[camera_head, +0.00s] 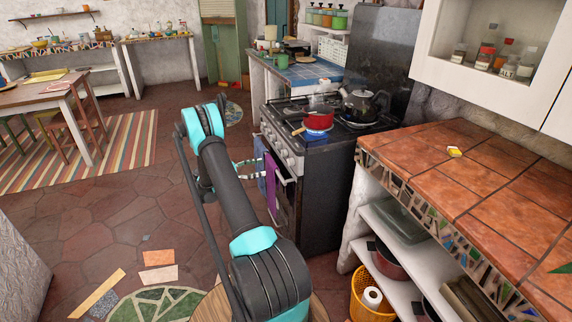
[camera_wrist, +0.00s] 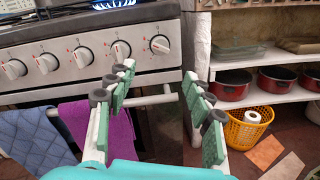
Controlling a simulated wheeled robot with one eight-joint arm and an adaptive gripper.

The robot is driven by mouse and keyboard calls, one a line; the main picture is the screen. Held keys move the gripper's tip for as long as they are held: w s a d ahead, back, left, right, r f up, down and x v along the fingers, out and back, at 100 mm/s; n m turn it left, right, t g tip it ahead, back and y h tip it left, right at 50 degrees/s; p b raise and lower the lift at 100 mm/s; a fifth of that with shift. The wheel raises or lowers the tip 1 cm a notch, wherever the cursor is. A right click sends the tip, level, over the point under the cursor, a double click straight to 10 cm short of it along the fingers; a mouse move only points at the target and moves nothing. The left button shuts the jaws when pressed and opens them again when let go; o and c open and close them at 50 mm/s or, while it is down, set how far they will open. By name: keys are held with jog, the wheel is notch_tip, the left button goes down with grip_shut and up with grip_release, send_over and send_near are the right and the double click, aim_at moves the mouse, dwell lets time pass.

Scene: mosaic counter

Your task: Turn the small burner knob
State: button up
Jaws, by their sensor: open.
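The stove's front panel (camera_wrist: 75,58) carries a row of several white round knobs in the wrist view. The rightmost knob (camera_wrist: 160,44) is just beyond the gap between my fingertips. The knob to its left (camera_wrist: 121,49) is partly behind my left finger. I cannot tell from the markings which one serves the small burner. My gripper (camera_wrist: 160,72) is open and empty, its green-padded fingers wide apart. It also shows in the head view (camera_head: 247,168), in front of the stove (camera_head: 320,185) and partly hidden by my arm. I see no clear contact with a knob.
A purple towel (camera_wrist: 112,130) and a blue towel (camera_wrist: 38,140) hang on the oven handle (camera_wrist: 155,100), just below the knobs. A red pot (camera_head: 319,121) and a kettle (camera_head: 363,106) stand on the stove. An orange basket (camera_wrist: 247,130) is at the right. The floor left of the stove is clear.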

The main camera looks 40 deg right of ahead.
aim_at(290, 162)
jog(key=x, duration=1.3)
jog(key=shift+d, duration=0.1)
jog(key=shift+c, duration=0.5)
jog(key=c, duration=1)
